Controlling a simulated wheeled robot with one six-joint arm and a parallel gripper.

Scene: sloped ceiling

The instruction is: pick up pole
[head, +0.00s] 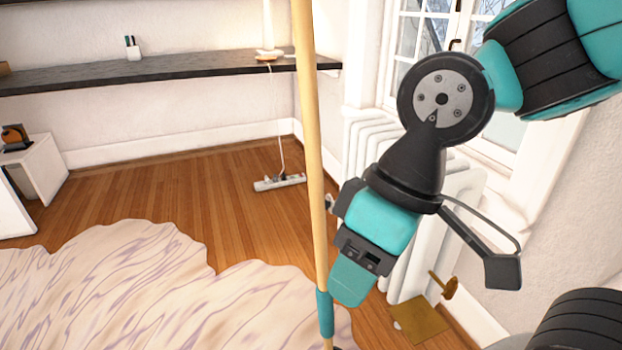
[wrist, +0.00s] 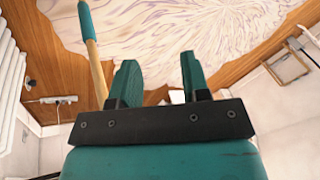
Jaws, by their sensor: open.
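The pole (head: 313,160) is a long, pale wooden rod with a teal band near its lower end. It stands nearly upright, slightly tilted, and runs out of the top of the head view. My gripper (head: 350,285) hangs just to the right of its lower part. In the wrist view, my gripper (wrist: 160,72) is open, with nothing between its teal fingers. The pole (wrist: 97,70) with its teal part lies outside the left finger there. I cannot tell whether they touch. The pole's bottom end is partly cut off in the head view.
A pale patterned rug (head: 130,285) covers the wooden floor (head: 205,205) at the left. A white radiator (head: 460,190) stands behind my arm. A dark shelf (head: 170,68) runs along the wall. A power strip (head: 279,182) and a brass piece (head: 420,320) lie on the floor.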

